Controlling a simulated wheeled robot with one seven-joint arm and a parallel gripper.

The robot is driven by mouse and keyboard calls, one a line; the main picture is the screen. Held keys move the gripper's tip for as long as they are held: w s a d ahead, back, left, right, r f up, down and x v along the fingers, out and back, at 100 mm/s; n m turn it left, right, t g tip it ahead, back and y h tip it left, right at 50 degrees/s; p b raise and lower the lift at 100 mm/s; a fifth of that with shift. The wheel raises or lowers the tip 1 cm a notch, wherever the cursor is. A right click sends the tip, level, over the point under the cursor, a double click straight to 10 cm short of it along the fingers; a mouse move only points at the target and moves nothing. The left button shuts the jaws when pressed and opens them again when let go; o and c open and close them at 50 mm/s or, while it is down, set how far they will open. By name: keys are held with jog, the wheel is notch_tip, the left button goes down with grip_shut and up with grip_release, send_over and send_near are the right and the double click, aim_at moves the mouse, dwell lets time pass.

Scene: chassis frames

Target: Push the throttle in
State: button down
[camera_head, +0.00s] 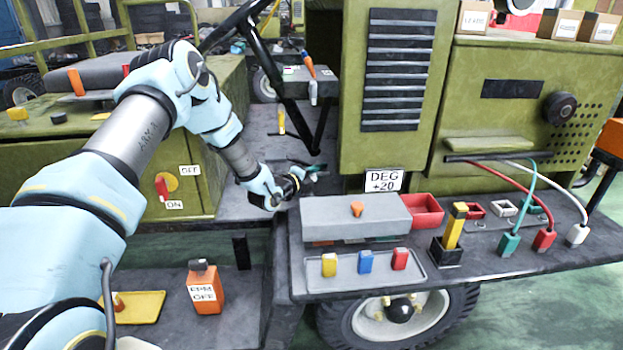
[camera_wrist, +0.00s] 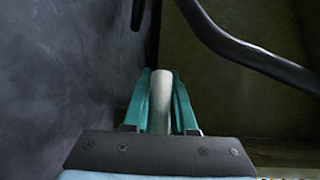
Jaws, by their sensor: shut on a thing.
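My gripper (camera_head: 312,174) is low beside the left side of the green hood, over the dark deck below the steering column. In the wrist view, the teal fingers of my gripper (camera_wrist: 162,88) are closed on a pale grey round rod (camera_wrist: 161,105). The rod lies lengthwise between the fingers. It appears to be the throttle, but no label shows on it. Its far end and its mount cannot be made out. In the head view the rod is too small and covered to tell apart from my gripper.
The steering column (camera_head: 270,70) slants down behind my gripper, and a dark curved bar (camera_wrist: 240,45) passes close by in the wrist view. The green hood (camera_head: 390,145) stands to the right. A grey box (camera_head: 345,215) with an orange knob sits on the front shelf.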

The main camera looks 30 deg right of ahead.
jog(key=shift+s+d+r, duration=0.1)
jog(key=shift+s+d, duration=0.05)
jog(key=shift+d, duration=0.05)
jog(key=c, duration=0.7)
grip_release()
jog(key=shift+c, duration=0.2)
jog(key=b+v, duration=0.3)
jog(key=v, duration=0.6)
jog(key=shift+a, duration=0.35)
jog(key=shift+s+a+r, duration=0.1)
jog(key=shift+s+a, duration=0.2)
jog(key=shift+a, duration=0.2)
jog(key=shift+a, duration=0.1)
